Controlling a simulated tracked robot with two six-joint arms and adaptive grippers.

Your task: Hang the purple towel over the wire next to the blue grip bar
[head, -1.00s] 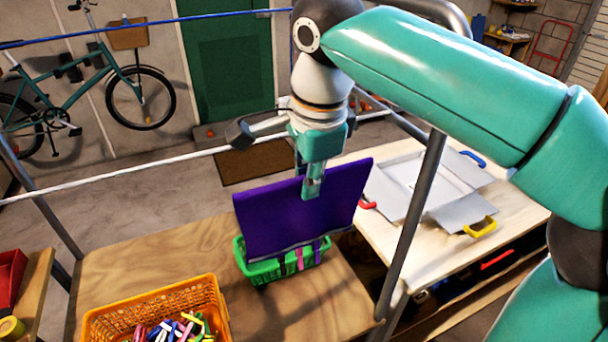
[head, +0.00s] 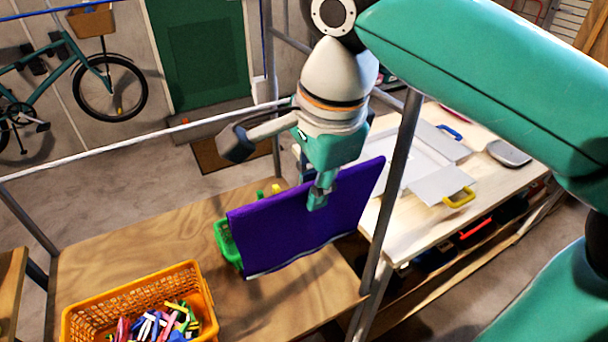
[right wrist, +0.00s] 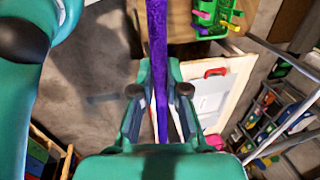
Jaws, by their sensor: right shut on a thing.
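My right gripper (head: 318,198) is shut on the top edge of the purple towel (head: 270,238), which hangs as a flat sheet above the wooden bench. In the right wrist view, the towel (right wrist: 158,45) shows edge-on between the fingers (right wrist: 160,100). A white wire (head: 120,148) runs behind the towel, to its left and farther away; the towel is apart from it. A blue line (head: 62,9) crosses the top left corner. A blue handle (head: 449,131) sits on the pale panel at right; I cannot tell which is the blue grip bar. My left gripper is out of view.
A green basket (head: 226,243) is partly hidden behind the towel. An orange basket (head: 88,318) of colourful pegs stands at the bench's front left. A grey post (head: 393,190) rises just right of the towel. A pale worktable (head: 415,232) lies beyond it.

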